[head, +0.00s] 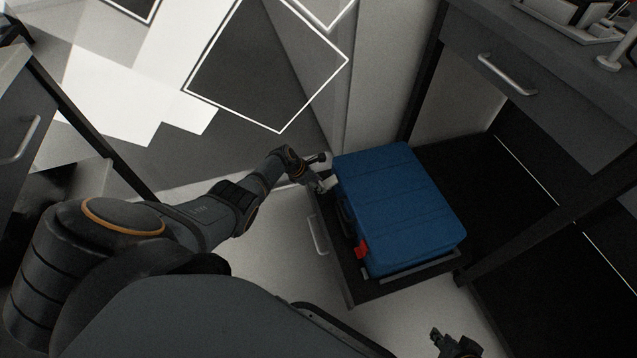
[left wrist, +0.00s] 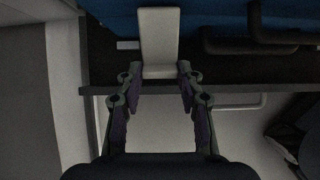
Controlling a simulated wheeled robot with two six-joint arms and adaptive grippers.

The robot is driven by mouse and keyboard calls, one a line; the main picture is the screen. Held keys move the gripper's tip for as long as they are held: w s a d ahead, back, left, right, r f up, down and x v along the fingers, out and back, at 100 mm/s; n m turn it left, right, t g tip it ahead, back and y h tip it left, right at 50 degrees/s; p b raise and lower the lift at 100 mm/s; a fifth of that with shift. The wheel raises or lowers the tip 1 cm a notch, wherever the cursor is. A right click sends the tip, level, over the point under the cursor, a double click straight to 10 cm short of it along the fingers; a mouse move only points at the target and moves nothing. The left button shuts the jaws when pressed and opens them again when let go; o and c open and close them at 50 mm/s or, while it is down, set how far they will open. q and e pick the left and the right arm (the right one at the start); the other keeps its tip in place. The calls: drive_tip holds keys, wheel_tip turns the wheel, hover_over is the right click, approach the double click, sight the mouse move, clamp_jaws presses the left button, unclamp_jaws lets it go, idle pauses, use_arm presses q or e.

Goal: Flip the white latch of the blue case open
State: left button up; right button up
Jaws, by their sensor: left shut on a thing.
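The blue case (head: 398,205) lies flat on a dark pulled-out drawer or shelf (head: 385,288) under the desk. Its white latch (head: 329,184) is at the far left end of its front side, beside my left gripper (head: 322,188). In the left wrist view the white latch (left wrist: 158,38) is a pale plate projecting from the blue case (left wrist: 208,10) towards me. The fingertips of my left gripper (left wrist: 158,76) are at both edges of its near end, shut on it. My right gripper (head: 455,343) is at the bottom edge, away from the case; its finger opening is unclear.
A red latch (head: 361,249) is at the near end of the same side, with a dark handle (head: 347,215) between the latches. A drawer handle (head: 318,236) lies below. The desk (head: 560,85) stands at the right, and a cabinet (head: 40,140) at the left.

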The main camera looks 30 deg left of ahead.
use_arm(q)
drive_tip(key=shift+r+g+y+p, duration=0.4)
drive_tip(key=shift+r+g+p, duration=0.05)
drive_tip(key=shift+g+p, duration=0.1)
use_arm(e)
drive_tip(key=shift+d+r+g, duration=0.2)
drive_tip(key=shift+r+g, duration=0.1)
drive_tip(key=shift+r, duration=0.35)
drive_tip(key=shift+s+r, duration=0.1)
use_arm(q)
drive_tip(key=shift+r+g+y+p, duration=0.3)
drive_tip(key=shift+g+y+p, duration=0.05)
drive_tip(key=shift+g+y, duration=0.1)
drive_tip(key=shift+d+r, duration=0.1)
drive_tip(key=shift+r, duration=0.1)
drive_tip(key=shift+g+y, duration=0.25)
drive_tip(key=shift+g, duration=0.05)
use_arm(e)
drive_tip(key=shift+d+r+g, duration=0.25)
drive_tip(key=shift+r+g, duration=0.15)
drive_tip(key=shift+r, duration=0.05)
use_arm(q)
drive_tip(key=o, duration=1.2)
drive_tip(key=shift+c, duration=0.2)
use_arm(e)
drive_tip(key=shift+s, duration=0.1)
